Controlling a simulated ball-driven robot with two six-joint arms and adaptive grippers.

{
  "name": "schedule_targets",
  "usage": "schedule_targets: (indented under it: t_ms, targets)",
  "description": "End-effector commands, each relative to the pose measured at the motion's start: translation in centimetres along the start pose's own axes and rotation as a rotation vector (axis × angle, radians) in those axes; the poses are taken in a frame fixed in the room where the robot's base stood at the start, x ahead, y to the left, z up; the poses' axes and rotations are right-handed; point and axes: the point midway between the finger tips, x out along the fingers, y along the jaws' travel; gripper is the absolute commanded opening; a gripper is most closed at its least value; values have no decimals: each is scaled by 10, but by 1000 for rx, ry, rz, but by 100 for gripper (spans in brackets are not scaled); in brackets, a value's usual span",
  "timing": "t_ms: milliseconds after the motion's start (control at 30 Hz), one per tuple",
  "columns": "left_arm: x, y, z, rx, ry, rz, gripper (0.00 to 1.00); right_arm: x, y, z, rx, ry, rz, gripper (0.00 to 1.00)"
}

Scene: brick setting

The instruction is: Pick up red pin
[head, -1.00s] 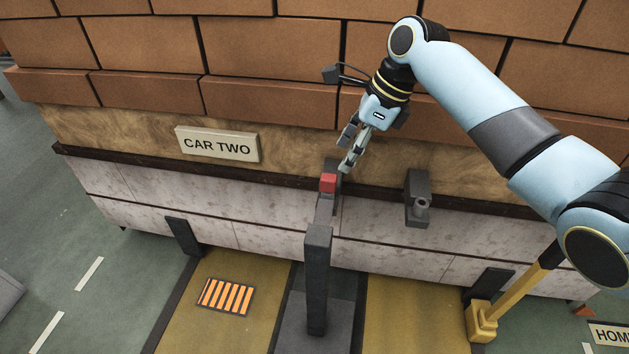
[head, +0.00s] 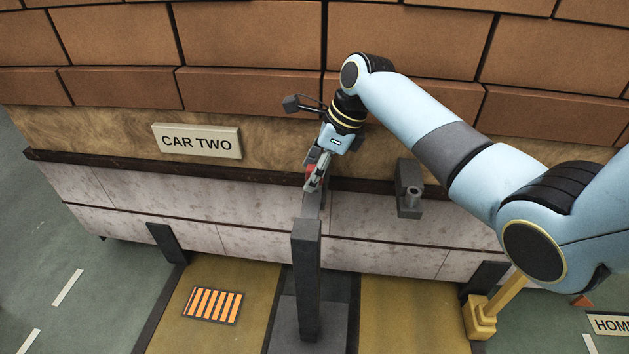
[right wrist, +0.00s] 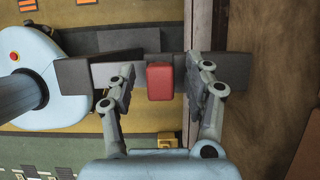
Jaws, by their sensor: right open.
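The red pin (right wrist: 160,81) is a small red block on a dark grey bar (right wrist: 232,68). In the right wrist view it lies between the two open fingers of my right gripper (right wrist: 160,88), with a gap on each side. In the head view my right gripper (head: 316,178) is over the bar, and only a bit of the red pin (head: 309,169) shows behind the fingers. My left gripper is not in view.
A grey bracket (head: 409,187) sticks out from the wall to the right of the bar. A dark post (head: 306,270) stands in front. A CAR TWO sign (head: 197,141) is on the ledge at left. The brick wall (head: 250,40) rises behind.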

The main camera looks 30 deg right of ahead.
Motion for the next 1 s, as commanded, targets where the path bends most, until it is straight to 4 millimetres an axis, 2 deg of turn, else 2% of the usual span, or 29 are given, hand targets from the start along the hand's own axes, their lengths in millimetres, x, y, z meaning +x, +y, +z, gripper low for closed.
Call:
schedule_targets:
  t_ms: [133,167,533,867,1000]
  targets:
    - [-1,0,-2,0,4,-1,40,-2,-1,1,-1,-1,-2,52]
    - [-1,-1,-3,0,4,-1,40,-2,0,1,-1,-1,-2,49]
    - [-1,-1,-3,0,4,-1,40,-2,0,1,-1,-1,-1,1]
    - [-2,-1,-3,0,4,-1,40,-2,0,1,-1,-1,-1,0]
    - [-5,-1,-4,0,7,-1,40,-9,-1,4,-1,-2,-3,0]
